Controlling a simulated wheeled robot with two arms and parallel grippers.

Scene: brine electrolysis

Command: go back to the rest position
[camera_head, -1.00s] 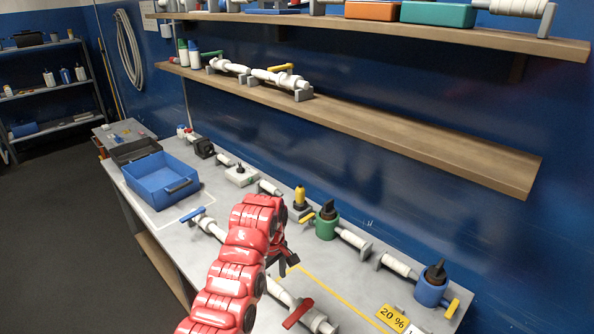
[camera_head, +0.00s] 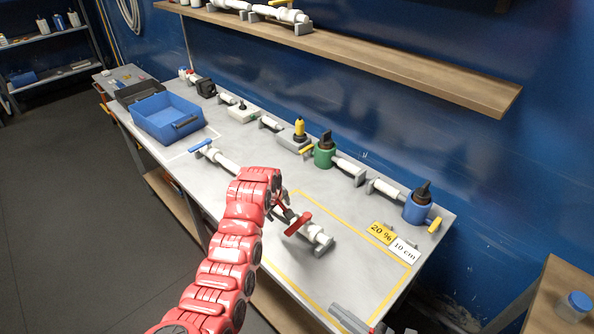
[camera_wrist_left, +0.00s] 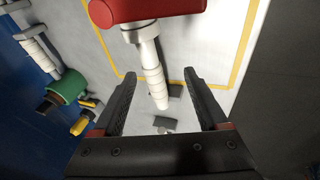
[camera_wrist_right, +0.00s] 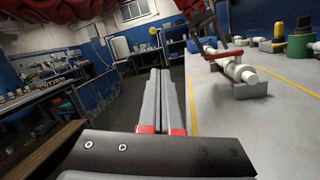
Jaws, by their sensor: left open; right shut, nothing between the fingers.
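My left gripper (camera_head: 286,213) is open over the grey bench (camera_head: 330,196), beside the valve with the red handle (camera_head: 298,224). In the left wrist view, the open left gripper (camera_wrist_left: 160,74) has a white pipe (camera_wrist_left: 152,75) showing in the gap between its fingers, with the red handle (camera_wrist_left: 158,8) beyond; the fingers are not closed on it, and how far above it they are I cannot tell. My right gripper (camera_wrist_right: 160,74) is shut and empty in the right wrist view, pointing along the bench's front edge, to the left of the red-handled valve (camera_wrist_right: 238,72).
A blue crate (camera_head: 140,121) stands at the bench's far left. Several valves and pipes, with green (camera_head: 324,157) and blue (camera_head: 417,212) bodies, line the wall side. A wooden shelf (camera_head: 400,70) runs above.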

